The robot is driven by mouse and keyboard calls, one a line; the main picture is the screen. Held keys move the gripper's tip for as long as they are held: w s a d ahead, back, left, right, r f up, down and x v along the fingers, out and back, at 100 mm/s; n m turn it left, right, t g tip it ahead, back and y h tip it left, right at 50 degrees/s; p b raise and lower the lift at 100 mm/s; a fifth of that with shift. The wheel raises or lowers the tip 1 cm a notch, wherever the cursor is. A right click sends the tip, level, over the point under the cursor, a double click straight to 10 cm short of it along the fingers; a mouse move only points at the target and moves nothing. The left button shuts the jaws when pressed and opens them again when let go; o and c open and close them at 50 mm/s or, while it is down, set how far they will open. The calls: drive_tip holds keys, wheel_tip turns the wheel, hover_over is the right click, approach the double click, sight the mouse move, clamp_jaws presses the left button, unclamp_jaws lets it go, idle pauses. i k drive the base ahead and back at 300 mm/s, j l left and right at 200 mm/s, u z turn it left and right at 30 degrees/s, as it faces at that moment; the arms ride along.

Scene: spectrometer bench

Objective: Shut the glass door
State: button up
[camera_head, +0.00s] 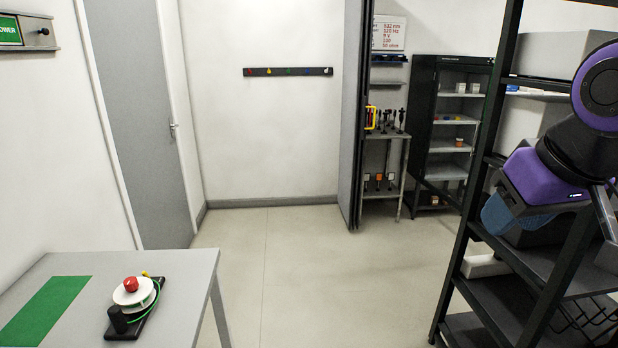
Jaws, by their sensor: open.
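A dark cabinet (426,120) stands against the back wall at the right, with several pale shelves showing inside. The glass door cannot be made out clearly at this distance, and I cannot tell how far open it stands. One finger is partly cut off from clear view.
A dark open rack (487,165) fills the right side. A grey table (180,278) with a green mat (45,308) and a small reel device (132,295) stands front left. A tall grey panel (350,115) and a tool shelf (386,138) stand left of the cabinet. The middle floor is clear.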

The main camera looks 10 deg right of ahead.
sight(482, 70)
drive_tip(key=i+z, duration=0.1)
drive_tip(key=i, duration=0.8)
drive_tip(key=i+j+z, duration=0.15)
drive_tip(key=i, duration=0.75)
drive_tip(key=i+j+z, duration=0.1)
drive_tip(key=i+z, duration=0.25)
drive_tip(key=i, duration=1.45)
drive_tip(key=i+z, duration=0.15)
drive_tip(key=z, duration=0.2)
drive_tip(key=i+z, duration=0.1)
drive_tip(key=z, duration=0.2)
drive_tip(key=i+j+z, duration=0.1)
drive_tip(key=z, duration=0.25)
